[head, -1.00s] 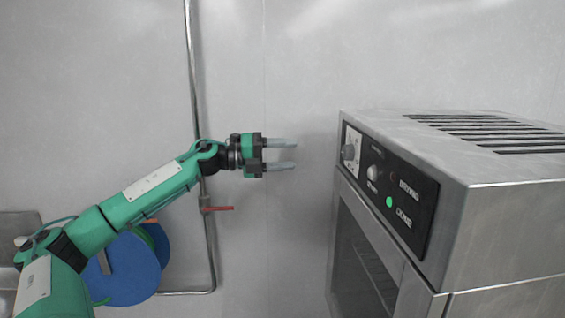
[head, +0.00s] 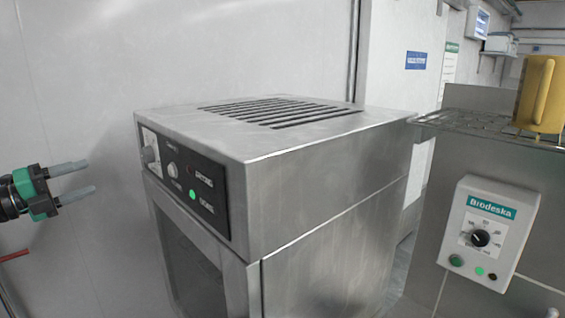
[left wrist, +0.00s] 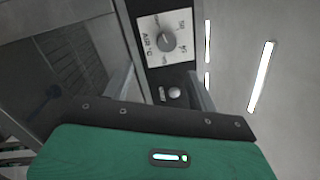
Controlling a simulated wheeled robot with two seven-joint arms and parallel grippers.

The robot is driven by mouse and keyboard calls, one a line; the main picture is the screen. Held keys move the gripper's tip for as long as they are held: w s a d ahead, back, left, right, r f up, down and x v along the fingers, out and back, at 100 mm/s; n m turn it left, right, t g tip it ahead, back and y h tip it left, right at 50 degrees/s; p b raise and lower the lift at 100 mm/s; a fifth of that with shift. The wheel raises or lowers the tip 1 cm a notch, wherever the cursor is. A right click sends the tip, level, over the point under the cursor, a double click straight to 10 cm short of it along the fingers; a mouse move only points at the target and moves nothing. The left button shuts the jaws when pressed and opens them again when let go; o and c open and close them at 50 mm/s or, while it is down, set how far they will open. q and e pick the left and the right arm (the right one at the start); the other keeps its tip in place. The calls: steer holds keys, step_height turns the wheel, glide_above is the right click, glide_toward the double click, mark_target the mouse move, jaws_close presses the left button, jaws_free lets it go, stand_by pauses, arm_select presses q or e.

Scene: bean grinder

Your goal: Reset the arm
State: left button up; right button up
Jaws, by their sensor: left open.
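My left gripper (head: 72,182) is at the left edge of the head view, its two grey fingers apart with nothing between them. It points right toward the steel oven's (head: 330,185) control panel (head: 186,183) and stands clear of it. In the left wrist view the dial (left wrist: 167,42) and the knob (left wrist: 174,93) appear beyond the open fingers. My right gripper is not in view.
A Brodeska control box (head: 487,232) with a black dial is on a steel unit at the right. A wire rack (head: 470,124) above it carries a yellow container (head: 541,95). The wall left of the oven is bare apart from a red handle (head: 14,255).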

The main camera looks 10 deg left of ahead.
arm_select(q)
step_height(320, 180, down, 17)
steer(key=d+n+t+y, duration=0.3)
steer(key=n+t+y, duration=0.3)
steer(key=n, duration=0.6)
steer(key=s+d+f+n+g+y, duration=0.3)
steer(key=f+n+y, duration=0.15)
steer(key=f, duration=0.45)
steer(key=s+d+f+n+g+y, duration=0.2)
steer(key=s+d+f+n+y, duration=0.15)
steer(key=f+n, duration=0.35)
steer(key=s+d+f+n+g+h, duration=0.1)
steer(key=s+d+f+n+g, duration=0.1)
steer(key=s+d+f+g, duration=0.65)
steer(key=s+d+f+n+g+h, duration=0.25)
steer(key=s+d+f, duration=0.25)
steer(key=s+d, duration=0.8)
steer(key=s+a+f+g, duration=0.1)
steer(key=s+f, duration=0.1)
steer(key=f, duration=1.5)
steer(key=s+a+f+g, duration=0.1)
steer(key=s+a+f, duration=0.15)
steer(key=f, duration=1.35)
steer(key=s+a+f+g, duration=0.1)
steer(key=s+a+f, duration=0.1)
steer(key=s+f, duration=1.6)
steer(key=shift+s+a+m+g+y, duration=0.3)
steer(key=shift+y, duration=0.15)
